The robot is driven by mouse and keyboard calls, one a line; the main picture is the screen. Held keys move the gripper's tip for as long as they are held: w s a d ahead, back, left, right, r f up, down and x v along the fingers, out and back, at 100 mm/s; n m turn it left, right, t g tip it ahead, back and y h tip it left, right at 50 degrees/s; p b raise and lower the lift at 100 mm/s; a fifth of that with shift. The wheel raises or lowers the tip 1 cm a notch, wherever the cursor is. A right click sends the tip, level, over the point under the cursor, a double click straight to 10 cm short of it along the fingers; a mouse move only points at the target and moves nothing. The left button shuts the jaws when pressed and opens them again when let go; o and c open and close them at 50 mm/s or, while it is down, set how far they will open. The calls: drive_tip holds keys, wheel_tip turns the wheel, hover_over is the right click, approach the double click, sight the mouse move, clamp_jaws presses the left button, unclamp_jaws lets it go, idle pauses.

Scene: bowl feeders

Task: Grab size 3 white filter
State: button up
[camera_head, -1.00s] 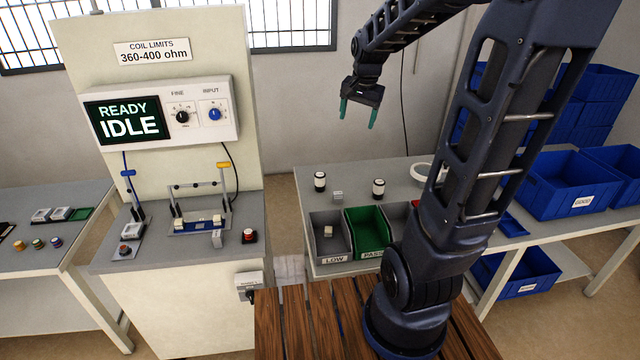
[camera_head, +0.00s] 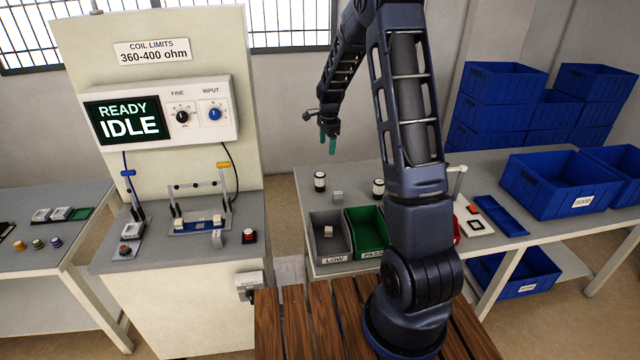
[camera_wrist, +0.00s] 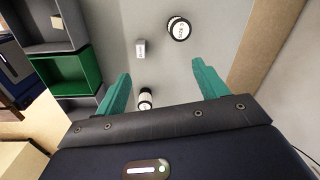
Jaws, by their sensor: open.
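Two short white cylinders with black bands stand upright on the grey table behind the bins. The left white cylinder (camera_head: 320,181) is at the upper right of the wrist view (camera_wrist: 179,28). The right white cylinder (camera_head: 378,188) shows between my fingers in the wrist view (camera_wrist: 145,99), partly cut off by the gripper body. I cannot read a size 3 mark on either, nor tell which is the filter. My gripper (camera_head: 328,143) is open and empty, points down and hangs above the table; it also shows in the wrist view (camera_wrist: 160,72).
A small grey block (camera_head: 338,196) stands between the cylinders. A grey LOW bin (camera_head: 334,259) holding a pale cube and a green PASS bin (camera_head: 372,246) line the table's front. Blue crates (camera_head: 560,183) stand at right. The coil test station (camera_head: 180,240) is at left.

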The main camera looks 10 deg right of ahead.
sight(320, 175)
drive_tip(key=w+f+m, duration=0.1)
drive_tip(key=w+f, duration=0.1)
drive_tip(key=f, duration=0.2)
drive_tip(key=w+a+f+m, duration=0.1)
drive_tip(key=f, duration=0.3)
drive_tip(key=w+a+f+m, duration=0.1)
drive_tip(key=w+f, duration=0.1)
drive_tip(key=f, duration=0.2)
drive_tip(key=shift+w+f+g, duration=0.3)
drive_tip(key=shift+g, duration=0.1)
wheel_tip(320, 175, down, 5)
drive_tip(key=shift+f, duration=0.2)
drive_tip(key=shift+w+d+f, duration=0.1)
drive_tip(key=shift+w+f, duration=0.05)
drive_tip(key=shift+f, duration=1.2)
drive_tip(key=shift+w+f, duration=0.1)
drive_tip(key=shift+f, duration=1.2)
drive_tip(key=c, duration=1.1)
